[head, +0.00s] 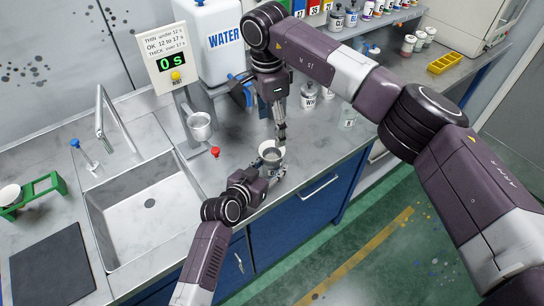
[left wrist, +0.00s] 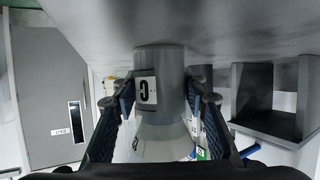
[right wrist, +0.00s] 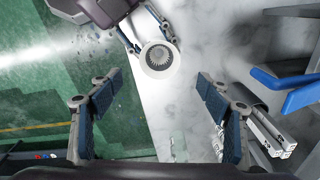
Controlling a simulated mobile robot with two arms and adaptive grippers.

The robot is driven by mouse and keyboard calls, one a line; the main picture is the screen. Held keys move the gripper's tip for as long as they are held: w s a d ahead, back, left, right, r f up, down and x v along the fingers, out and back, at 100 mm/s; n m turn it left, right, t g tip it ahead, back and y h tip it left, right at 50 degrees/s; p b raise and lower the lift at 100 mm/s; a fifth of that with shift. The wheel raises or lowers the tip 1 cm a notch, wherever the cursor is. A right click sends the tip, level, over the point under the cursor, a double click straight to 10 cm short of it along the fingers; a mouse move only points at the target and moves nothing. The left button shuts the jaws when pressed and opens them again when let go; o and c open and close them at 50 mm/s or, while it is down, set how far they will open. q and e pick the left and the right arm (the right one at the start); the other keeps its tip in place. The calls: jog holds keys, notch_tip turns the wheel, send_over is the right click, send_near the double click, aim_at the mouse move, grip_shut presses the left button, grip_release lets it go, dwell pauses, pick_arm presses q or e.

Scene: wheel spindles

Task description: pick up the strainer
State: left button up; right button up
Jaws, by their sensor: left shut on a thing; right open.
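The strainer (right wrist: 160,58) shows in the right wrist view as a white round rim with a ribbed, darker inside. It appears to sit in the mouth of a grey cup marked C (left wrist: 147,90); its pale cone (left wrist: 160,132) flares from that cup in the left wrist view. In the head view the strainer (head: 266,149) is partly hidden by my right fingers. My left gripper (head: 272,178) is shut on the cup, with one finger on each side. My right gripper (head: 281,136) is open and empty above the strainer, pointing down; its fingers stand wide apart in the right wrist view.
A sink (head: 150,205) lies to the left. A timer stand (head: 168,62) with a hanging metal cup (head: 199,127), a red-topped item (head: 215,152) and a water container (head: 217,40) stand behind. Pots (head: 309,95) stand at the back right. The counter's front edge is close to the cup.

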jog(key=m, duration=0.3)
jog(key=m+t+h, duration=0.2)
jog(key=m+t, duration=0.1)
jog(key=m, duration=2.3)
send_over(275, 155)
jog(key=s+a, duration=0.2)
jog(key=s, duration=0.1)
notch_tip(275, 155, down, 5)
jog(key=shift+a+f, duration=0.1)
jog(key=shift+a, duration=0.05)
jog(key=shift+n, duration=0.3)
jog(key=shift+x, duration=2.75)
jog(key=shift+t, duration=0.3)
jog(key=c, duration=0.9)
